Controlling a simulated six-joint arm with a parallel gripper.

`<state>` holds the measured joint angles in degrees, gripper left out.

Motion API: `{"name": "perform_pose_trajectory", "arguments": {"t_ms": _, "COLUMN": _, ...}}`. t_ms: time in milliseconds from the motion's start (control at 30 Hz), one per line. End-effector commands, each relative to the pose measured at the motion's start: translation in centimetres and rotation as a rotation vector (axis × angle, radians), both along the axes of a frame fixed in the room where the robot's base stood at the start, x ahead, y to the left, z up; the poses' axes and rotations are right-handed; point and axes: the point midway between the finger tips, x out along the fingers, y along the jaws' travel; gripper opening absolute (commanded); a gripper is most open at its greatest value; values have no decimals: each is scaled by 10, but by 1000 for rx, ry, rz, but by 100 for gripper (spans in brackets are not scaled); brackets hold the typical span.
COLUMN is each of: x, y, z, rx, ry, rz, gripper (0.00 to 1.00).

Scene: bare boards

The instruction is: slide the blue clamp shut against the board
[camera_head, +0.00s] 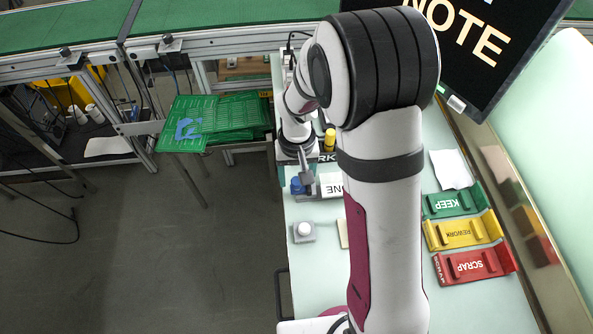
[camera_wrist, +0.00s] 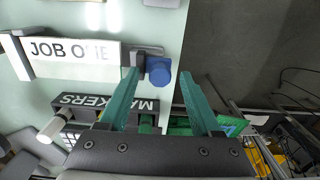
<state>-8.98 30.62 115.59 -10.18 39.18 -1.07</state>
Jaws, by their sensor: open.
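The blue clamp (camera_wrist: 160,73) shows in the wrist view as a round blue knob on a grey mount. It also shows in the head view (camera_head: 297,187). A white board marked JOB ONE (camera_wrist: 75,55) lies left of it, with a dark block (camera_wrist: 138,58) between them. The head view shows part of this board (camera_head: 331,184); my arm hides the rest. I cannot tell whether the clamp touches the board. My gripper (camera_wrist: 158,72) is open and empty, its teal fingers spread, with the knob between the fingertips in the picture. I cannot tell its height above the knob.
A MARKERS holder (camera_wrist: 108,103) stands close to the fingers. KEEP (camera_head: 455,203), REWORK (camera_head: 462,234) and SCRAP (camera_head: 474,265) trays stand at the right. A small grey box with a white button (camera_head: 304,231) is nearby. The table's left edge lies just beyond the clamp.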

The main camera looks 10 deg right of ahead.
Motion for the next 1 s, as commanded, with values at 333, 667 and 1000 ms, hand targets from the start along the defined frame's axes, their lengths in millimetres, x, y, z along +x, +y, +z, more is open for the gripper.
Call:
{"name": "perform_pose_trajectory", "arguments": {"t_ms": 333, "x": 0, "y": 0, "z": 0, "rx": 0, "ry": 0, "rz": 0, "gripper": 43}}
{"name": "perform_pose_trajectory", "arguments": {"t_ms": 667, "x": 0, "y": 0, "z": 0, "rx": 0, "ry": 0, "rz": 0, "gripper": 0}}
{"name": "perform_pose_trajectory", "arguments": {"t_ms": 1000, "x": 0, "y": 0, "z": 0, "rx": 0, "ry": 0, "rz": 0, "gripper": 0}}
